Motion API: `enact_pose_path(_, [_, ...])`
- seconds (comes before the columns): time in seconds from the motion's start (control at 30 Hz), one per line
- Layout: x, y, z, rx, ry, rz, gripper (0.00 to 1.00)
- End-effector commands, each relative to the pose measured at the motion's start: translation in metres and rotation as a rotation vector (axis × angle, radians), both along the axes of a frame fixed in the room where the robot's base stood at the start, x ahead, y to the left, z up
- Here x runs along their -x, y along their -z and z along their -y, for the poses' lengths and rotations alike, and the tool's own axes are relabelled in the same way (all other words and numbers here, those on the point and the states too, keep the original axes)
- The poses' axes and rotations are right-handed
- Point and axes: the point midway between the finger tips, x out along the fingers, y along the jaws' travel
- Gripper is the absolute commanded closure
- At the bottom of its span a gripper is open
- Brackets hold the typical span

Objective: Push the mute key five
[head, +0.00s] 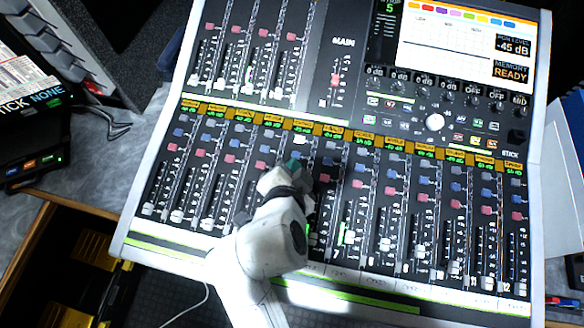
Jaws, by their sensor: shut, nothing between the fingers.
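The mixing console (322,131) fills the middle of the head view, tilted in the picture. Its lower bank has numbered channel strips, each with a grey, a blue and a red key above a fader. The red keys of the strips on either side show, at the left (260,165) and at the right (325,178). The red key of strip five, which I take as mute key five, is hidden behind my gripper (292,165). My gripper is shut and empty, its dark tips over that strip. I cannot tell whether they touch the panel.
A lit pale key (299,139) sits just above my fingertips. A black box (35,125) with small lights stands at left, beside a dark cable loop (112,128).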

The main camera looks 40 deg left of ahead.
Motion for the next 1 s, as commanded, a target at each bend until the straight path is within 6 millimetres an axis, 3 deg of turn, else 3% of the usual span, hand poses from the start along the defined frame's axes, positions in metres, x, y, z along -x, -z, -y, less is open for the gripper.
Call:
enact_pose_path(0.7, [-0.001, 0.0082, -0.0006, 0.0, 0.0, 0.0, 1.0])
enact_pose_path(1.0, [-0.0004, 0.0019, -0.0003, 0.0, 0.0, 0.0, 1.0])
